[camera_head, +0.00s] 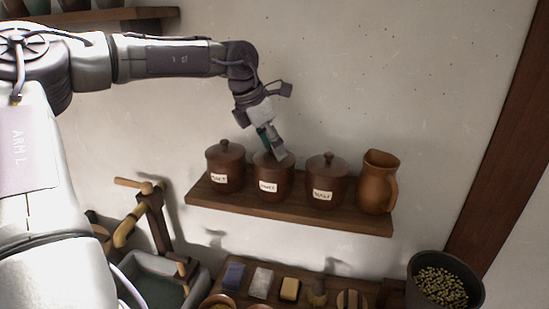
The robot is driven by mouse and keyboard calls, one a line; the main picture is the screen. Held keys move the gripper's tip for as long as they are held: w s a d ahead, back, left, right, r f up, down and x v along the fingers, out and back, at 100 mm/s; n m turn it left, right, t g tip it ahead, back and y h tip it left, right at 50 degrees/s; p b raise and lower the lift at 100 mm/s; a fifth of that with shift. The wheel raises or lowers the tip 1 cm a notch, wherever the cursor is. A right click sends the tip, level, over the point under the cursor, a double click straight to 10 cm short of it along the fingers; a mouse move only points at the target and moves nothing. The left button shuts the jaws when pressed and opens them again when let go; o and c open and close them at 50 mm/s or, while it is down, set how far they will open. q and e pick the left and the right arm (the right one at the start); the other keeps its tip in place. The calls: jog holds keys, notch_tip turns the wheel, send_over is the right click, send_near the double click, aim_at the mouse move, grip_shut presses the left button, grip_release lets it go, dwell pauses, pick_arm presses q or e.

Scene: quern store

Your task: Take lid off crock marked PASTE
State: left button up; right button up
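Three brown lidded crocks with white labels stand on a wooden wall shelf (290,214): a left crock (226,166), a middle crock (272,178) and a right crock (321,182). The lettering is too small to read surely, so I cannot tell which one says PASTE. The lids of the left and right crocks are on, each with a round knob. My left gripper (276,152) points down at the top of the middle crock and hides its knob. Whether its fingers are closed on that knob is not clear. My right gripper is out of view.
A brown jug (377,182) stands at the shelf's right end. The wall is close behind the crocks.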

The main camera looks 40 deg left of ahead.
pick_arm(q)
grip_shut()
jog(key=shift+r, duration=0.15)
jog(key=shift+r+b, duration=0.45)
jog(key=shift+r, duration=0.15)
jog(key=r, duration=0.1)
jog(key=r+b, duration=0.1)
jog(key=shift+s+d+r, duration=0.1)
jog(key=shift+d+r, duration=0.1)
jog(key=shift+r, duration=0.2)
jog(key=s+d+r+b, duration=0.4)
jog(key=s+d+r, duration=0.2)
jog(key=d, duration=0.3)
jog(key=shift+d+r, duration=0.35)
jog(key=shift+r, duration=0.05)
